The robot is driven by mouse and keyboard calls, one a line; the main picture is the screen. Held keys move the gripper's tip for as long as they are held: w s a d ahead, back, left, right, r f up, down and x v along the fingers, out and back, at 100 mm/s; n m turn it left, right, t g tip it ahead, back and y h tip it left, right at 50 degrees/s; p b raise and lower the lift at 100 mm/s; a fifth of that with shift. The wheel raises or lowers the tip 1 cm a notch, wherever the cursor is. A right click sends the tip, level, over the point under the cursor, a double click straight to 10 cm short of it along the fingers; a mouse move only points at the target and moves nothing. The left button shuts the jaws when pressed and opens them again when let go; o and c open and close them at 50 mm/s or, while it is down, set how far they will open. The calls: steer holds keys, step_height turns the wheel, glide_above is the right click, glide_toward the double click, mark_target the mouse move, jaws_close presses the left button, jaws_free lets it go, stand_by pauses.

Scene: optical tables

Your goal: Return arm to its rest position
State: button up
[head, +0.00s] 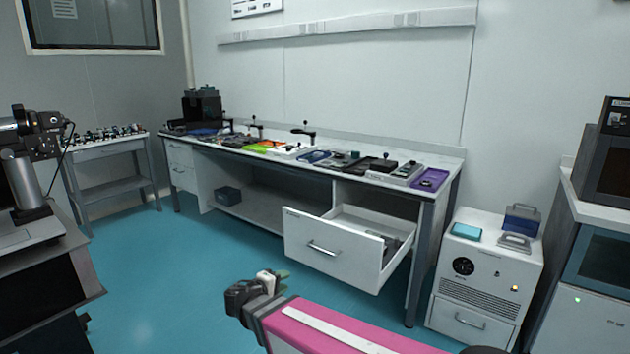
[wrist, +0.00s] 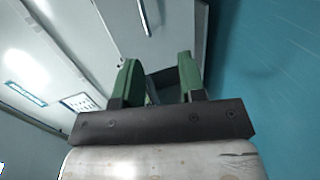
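My gripper (head: 283,275) shows at the lower middle of the head view, at the end of my pink arm. It is in the air in front of the workbench, below and left of the open drawer (head: 333,250). In the wrist view my gripper (wrist: 158,78) has two green fingers standing well apart, with nothing held between them. The wrist view is tilted, with white and grey surfaces behind the fingers and teal floor at the right.
The long workbench (head: 440,160) carries several trays and tools. Its drawer is pulled out towards me. A white cabinet unit (head: 487,270) stands right of it. Dark equipment (head: 40,280) is at the left. Teal floor (head: 170,270) is clear between.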

steer(key=d+f+m+g+y, duration=0.3)
steer(key=d+g, duration=0.1)
steer(key=d, duration=0.5)
steer(key=s+d+f+m+g+y, duration=0.1)
steer(key=d+f+m+g+y, duration=0.2)
steer(key=d, duration=0.7)
steer(key=d+f+m+g+y, duration=0.3)
steer(key=d+f+m+g, duration=0.1)
steer(key=d, duration=0.6)
steer(key=shift+s+d+g, duration=0.25)
steer(key=shift+s+g, duration=0.1)
steer(key=shift+g, duration=0.15)
steer(key=shift+f, duration=0.1)
